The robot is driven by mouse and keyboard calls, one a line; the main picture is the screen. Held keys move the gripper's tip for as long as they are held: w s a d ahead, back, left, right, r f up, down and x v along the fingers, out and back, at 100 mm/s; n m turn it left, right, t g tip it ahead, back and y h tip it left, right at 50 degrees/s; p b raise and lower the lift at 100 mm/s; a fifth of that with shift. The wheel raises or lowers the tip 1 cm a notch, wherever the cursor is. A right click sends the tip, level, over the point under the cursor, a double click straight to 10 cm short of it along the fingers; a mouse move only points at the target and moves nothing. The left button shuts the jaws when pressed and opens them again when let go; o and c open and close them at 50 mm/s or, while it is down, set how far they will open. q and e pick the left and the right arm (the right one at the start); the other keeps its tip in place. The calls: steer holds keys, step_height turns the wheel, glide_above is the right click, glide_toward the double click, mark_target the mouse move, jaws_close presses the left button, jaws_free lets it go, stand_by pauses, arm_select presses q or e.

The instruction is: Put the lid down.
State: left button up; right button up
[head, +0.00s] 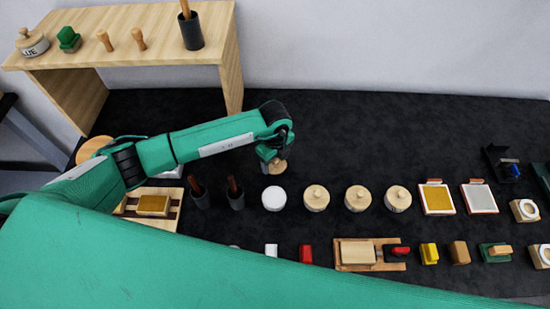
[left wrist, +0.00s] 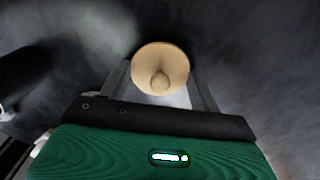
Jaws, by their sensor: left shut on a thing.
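My left gripper (head: 271,158) is shut on a round pale wooden lid (head: 279,167) and holds it over the dark table, just behind the row of jars. In the left wrist view the lid (left wrist: 162,60) sits between the two fingers, its small knob facing the camera. A round jar with a white top (head: 274,199) stands just in front of the held lid and carries no wooden lid. The lid appears apart from it; its exact height is hard to tell. My right gripper is not in view.
Three lidded wooden jars (head: 316,198) stand right of the white-topped one. Two dark cups with brown sticks (head: 235,193) stand to its left. A wooden shelf (head: 150,50) is at the back left. Dark table (head: 400,130) is clear behind the jars.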

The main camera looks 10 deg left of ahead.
arm_select(q)
steer(key=shift+f, duration=0.15)
steer(key=o, duration=1)
steer(key=shift+c, duration=0.2)
